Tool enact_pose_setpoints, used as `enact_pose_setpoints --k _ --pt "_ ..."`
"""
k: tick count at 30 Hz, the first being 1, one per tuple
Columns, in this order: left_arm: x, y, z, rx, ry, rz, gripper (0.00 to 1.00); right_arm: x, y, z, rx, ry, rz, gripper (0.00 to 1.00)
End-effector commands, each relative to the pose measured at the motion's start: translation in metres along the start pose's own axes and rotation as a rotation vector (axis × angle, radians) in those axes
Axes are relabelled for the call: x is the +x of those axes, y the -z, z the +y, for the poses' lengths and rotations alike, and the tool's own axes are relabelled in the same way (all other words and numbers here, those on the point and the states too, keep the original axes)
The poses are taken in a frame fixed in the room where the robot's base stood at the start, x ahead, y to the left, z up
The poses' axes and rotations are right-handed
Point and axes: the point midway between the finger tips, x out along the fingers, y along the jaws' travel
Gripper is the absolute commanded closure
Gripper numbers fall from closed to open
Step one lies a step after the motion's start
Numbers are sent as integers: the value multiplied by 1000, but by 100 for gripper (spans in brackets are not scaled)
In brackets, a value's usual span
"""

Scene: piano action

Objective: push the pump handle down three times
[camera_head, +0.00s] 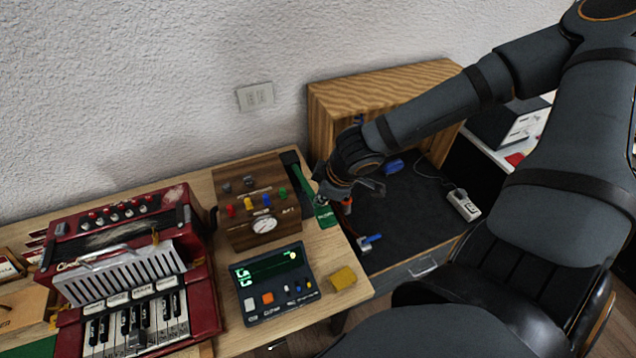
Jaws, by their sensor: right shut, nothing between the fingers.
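My right gripper (322,198) is shut and empty. It reaches in from the right and hangs above the gap between the wooden table and the dark bench surface. A small red part (347,205) shows right beside and below its fingers. A small blue-handled piece (371,239) stands on the dark surface, below and apart from the gripper. I cannot tell which of these, if either, is the pump handle, as the gripper and wrist cover part of this area. My left gripper is not in view.
A wooden box with a gauge (263,225) and coloured knobs stands left of the gripper, with a green strip (311,199) beside it. A dark console (272,284), a yellow block (342,278) and a red accordion (200,290) share the table. A wooden hutch (330,98) stands behind.

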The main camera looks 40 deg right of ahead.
Motion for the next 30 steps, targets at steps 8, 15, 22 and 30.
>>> enact_pose_setpoints --k 8,15,22,30 --pt "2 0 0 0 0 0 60 3 -2 -3 1 3 -2 100" --pt "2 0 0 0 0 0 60 3 -3 -3 1 3 -2 100" --pt "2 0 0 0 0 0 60 3 -3 -3 1 3 -2 100" --pt "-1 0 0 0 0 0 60 -2 1 0 0 1 -2 100"
